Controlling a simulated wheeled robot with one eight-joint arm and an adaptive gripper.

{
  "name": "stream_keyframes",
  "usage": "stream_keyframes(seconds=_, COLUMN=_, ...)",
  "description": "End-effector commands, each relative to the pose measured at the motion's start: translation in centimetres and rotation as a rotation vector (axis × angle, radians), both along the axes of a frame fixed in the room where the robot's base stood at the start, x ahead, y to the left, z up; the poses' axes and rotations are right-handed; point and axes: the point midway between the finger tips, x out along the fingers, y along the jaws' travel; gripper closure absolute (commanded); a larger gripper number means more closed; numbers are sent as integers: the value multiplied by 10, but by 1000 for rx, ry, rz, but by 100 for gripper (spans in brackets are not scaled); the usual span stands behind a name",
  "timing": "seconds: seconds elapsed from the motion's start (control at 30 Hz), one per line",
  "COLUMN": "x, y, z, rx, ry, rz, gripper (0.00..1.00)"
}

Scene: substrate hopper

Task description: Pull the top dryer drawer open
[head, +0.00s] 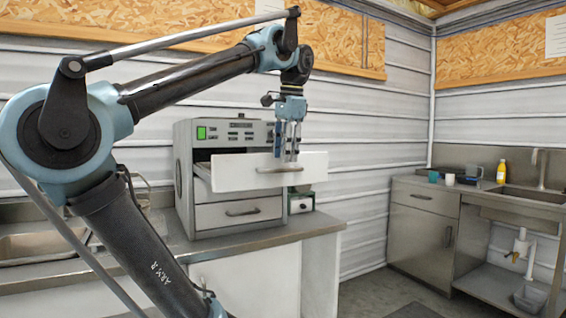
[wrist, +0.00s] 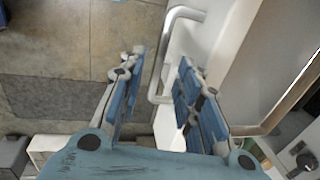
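The grey dryer (head: 185,185) stands on the counter at the centre of the head view. Its top drawer (head: 235,170) is pulled well out, with a dark gap behind its front. The drawer's handle (head: 279,169) is a horizontal metal bar. My gripper (head: 290,158) points down at the drawer front, by the handle. In the wrist view, my gripper (wrist: 160,78) is open, with the handle (wrist: 160,75) lying between the spread fingers. Visible gaps separate the fingers from the bar. The lower drawer (head: 240,211) is shut.
The counter (head: 275,240) runs under the dryer, with a sink (head: 35,245) at its left. At the right, a second counter holds a yellow bottle (head: 501,172), a white cup (head: 450,179) and a teal cup (head: 433,176). Open floor (head: 375,292) lies between the counters.

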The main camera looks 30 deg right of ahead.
Motion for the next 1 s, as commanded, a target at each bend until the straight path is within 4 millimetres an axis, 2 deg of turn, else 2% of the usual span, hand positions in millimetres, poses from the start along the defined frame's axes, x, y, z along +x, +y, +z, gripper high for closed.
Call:
stream_keyframes(seconds=0.2, x=-8, y=0, z=43, rx=-1, ry=0, rz=-1, gripper=69)
stream_keyframes(seconds=0.43, x=-13, y=1, z=74, rx=-1, ry=0, rz=1, gripper=69)
stream_keyframes(seconds=0.6, x=-15, y=2, z=83, rx=-1, ry=0, rz=1, gripper=69)
stream_keyframes(seconds=1.0, x=-16, y=1, z=84, rx=-1, ry=0, rz=0, gripper=69)
